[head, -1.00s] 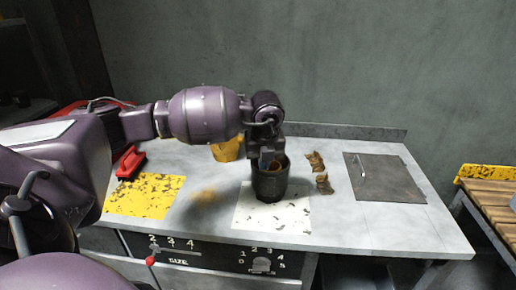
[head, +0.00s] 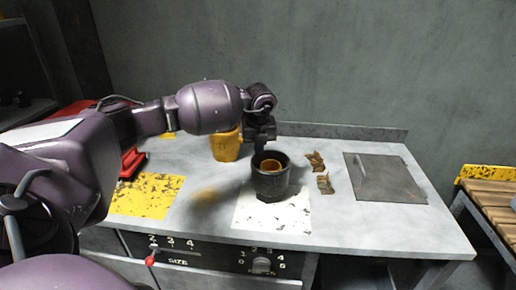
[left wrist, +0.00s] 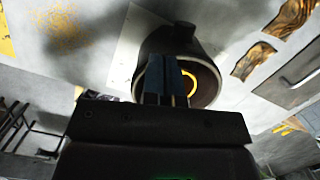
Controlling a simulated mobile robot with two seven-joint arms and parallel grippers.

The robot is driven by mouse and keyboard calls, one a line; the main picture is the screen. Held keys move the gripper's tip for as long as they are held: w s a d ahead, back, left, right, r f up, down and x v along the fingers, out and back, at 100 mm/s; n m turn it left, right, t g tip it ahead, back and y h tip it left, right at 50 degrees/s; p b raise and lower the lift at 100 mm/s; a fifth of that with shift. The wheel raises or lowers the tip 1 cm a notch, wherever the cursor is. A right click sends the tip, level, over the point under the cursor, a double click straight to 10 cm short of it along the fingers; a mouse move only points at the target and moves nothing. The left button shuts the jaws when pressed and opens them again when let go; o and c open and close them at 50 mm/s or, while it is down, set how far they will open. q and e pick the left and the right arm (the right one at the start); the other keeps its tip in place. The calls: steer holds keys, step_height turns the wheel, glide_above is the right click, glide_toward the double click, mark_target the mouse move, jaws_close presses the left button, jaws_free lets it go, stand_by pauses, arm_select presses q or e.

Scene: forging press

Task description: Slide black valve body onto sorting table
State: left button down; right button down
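The black valve body (head: 271,184), a dark open-topped cup with an orange ring inside, stands upright on the white square (head: 298,217) of the sorting table (head: 345,222). In the left wrist view the black valve body (left wrist: 163,40) lies just beyond my fingers, its open mouth and orange ring showing. My left gripper (head: 261,150) is above and behind its rim, apart from it as far as I can tell. The fingers (left wrist: 166,82) hold nothing and look slightly apart. My right gripper is not in view.
A yellow valve body (head: 225,147) stands behind and left. A yellow worn square (head: 147,196) marks the table's left. Two brown scraps (head: 324,184) lie right of the black body, then a dark plate with a handle (head: 385,180). A wooden-slatted bench (head: 490,185) stands far right.

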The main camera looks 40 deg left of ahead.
arm_select(q)
steer(key=shift+s+f, duration=0.15)
steer(key=shift+f, duration=0.2)
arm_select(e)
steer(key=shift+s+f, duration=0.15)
